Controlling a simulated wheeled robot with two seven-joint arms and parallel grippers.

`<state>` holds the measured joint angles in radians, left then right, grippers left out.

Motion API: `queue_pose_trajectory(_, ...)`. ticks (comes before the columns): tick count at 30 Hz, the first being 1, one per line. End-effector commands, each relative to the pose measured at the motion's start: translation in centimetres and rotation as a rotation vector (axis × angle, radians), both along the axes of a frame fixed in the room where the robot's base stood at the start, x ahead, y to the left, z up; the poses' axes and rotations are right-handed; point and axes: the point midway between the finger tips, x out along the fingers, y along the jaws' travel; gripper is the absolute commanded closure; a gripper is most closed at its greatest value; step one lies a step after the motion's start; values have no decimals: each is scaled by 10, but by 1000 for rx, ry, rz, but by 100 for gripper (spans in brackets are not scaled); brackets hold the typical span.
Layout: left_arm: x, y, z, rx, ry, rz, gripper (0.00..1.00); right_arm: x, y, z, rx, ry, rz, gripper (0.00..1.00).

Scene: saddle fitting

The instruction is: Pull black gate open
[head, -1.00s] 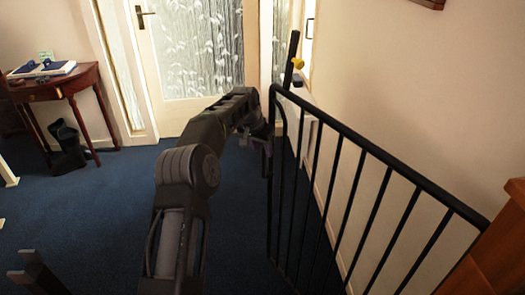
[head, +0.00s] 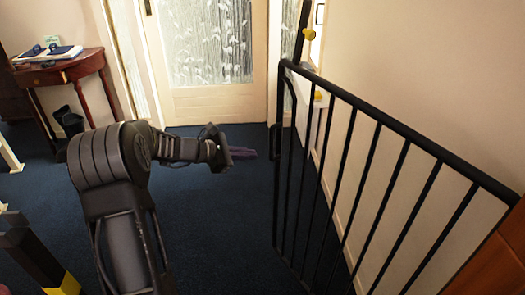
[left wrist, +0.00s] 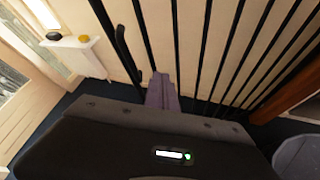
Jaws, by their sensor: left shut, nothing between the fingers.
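The black gate (head: 400,160) with upright bars runs along the right side of the head view, from its free end near the door toward the wood at lower right. Its latch-side post (head: 278,150) carries a small handle piece. My left gripper (head: 245,153) is shut and empty, its purple-grey fingers pointing right, just left of that post with a gap in the picture. In the left wrist view the fingers (left wrist: 161,92) point at the gate bars, and a black upright handle (left wrist: 124,50) is up and left of them.
A glazed door (head: 205,60) stands at the back. A wooden side table (head: 75,68) with a book and a dark bin (head: 68,122) are at the left. A cream wall and white radiator lie behind the gate. The blue carpet (head: 215,230) left of the gate is mostly clear.

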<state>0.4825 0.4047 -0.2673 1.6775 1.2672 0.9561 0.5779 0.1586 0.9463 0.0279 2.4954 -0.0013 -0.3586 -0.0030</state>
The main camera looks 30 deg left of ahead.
Motion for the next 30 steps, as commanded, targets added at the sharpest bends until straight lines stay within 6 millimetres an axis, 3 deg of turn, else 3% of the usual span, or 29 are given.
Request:
queue_pose_trajectory(3,-16,27,-1,-229,20,226,100,0,0,-12,0,0,1,100)
queue_pose_trajectory(9,-28,48,2,-400,26,386,100,0,0,-15,0,0,1,100)
queue_pose_trajectory(22,-24,47,2,-403,26,388,100,0,0,-15,0,0,1,100)
queue_pose_trajectory(30,2,38,-8,-402,27,385,100,0,0,-14,0,0,1,100)
